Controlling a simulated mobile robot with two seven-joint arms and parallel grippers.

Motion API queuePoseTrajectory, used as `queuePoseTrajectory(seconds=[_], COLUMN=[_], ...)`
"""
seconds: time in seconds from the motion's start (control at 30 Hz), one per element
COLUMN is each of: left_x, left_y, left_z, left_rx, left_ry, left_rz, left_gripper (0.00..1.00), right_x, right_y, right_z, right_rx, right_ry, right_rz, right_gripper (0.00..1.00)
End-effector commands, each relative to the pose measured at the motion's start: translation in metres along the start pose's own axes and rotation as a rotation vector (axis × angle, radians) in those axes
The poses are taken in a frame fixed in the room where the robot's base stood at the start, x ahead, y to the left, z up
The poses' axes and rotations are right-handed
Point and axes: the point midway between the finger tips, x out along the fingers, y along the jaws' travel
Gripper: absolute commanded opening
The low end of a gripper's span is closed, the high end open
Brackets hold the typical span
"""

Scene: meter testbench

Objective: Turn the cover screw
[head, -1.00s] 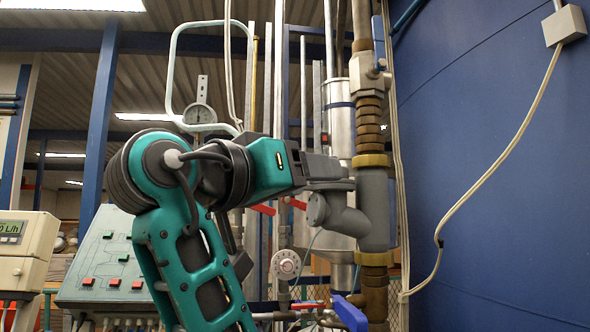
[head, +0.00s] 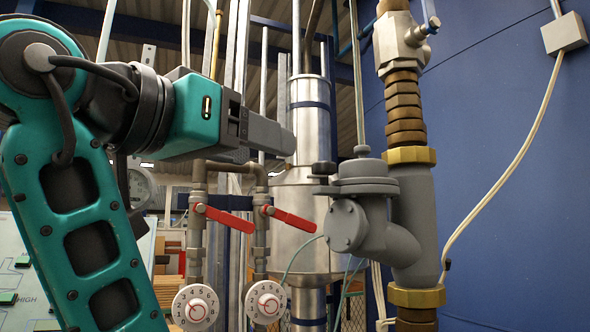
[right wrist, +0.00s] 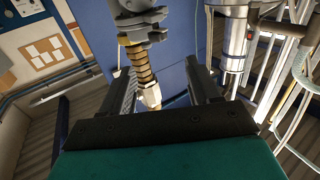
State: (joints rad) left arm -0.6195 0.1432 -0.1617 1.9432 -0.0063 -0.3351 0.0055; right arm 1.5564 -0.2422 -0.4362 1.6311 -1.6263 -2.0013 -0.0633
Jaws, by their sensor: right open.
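A grey valve-like meter body (head: 362,215) sits on the vertical pipe in the head view. It has a round bolted cover (head: 346,226) facing front and a flanged top. A small dark knob (head: 324,169) stands at the left of the top flange; I cannot tell whether it is the cover screw. My right gripper (head: 284,141) points right, its tips left of and a little above the knob, apart from it in the picture. In the right wrist view the right gripper (right wrist: 159,72) is open and empty, with the grey body (right wrist: 138,22) ahead. My left gripper is out of view.
Two red-handled valves (head: 225,219) with white dials (head: 195,307) stand below my right gripper. A silver cylinder (head: 308,120) is behind it. The blue wall (head: 500,180) lies to the right, with a white cable (head: 490,200).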

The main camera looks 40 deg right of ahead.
Motion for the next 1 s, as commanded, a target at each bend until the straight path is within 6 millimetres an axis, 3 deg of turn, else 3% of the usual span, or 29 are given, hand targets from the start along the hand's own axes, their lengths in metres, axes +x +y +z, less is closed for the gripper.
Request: queuePoseTrajectory(seconds=[0.17,0.6,0.8,1.0], left_x=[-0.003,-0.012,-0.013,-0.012], left_y=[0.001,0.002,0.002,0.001], left_z=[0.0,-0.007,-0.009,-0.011], left_rx=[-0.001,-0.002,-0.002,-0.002], left_ry=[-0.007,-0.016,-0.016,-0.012], left_rz=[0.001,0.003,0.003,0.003], left_gripper=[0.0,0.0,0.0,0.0], right_x=[0.022,0.106,0.124,0.127], right_y=[0.001,0.001,0.0,0.0], right_z=[-0.001,-0.001,0.0,0.0], right_rx=[0.001,-0.001,-0.002,-0.002], right_ry=[0.0,0.0,0.0,0.0], right_rz=[0.005,0.003,0.002,0.0], right_gripper=[0.61,0.61,0.61,0.61])
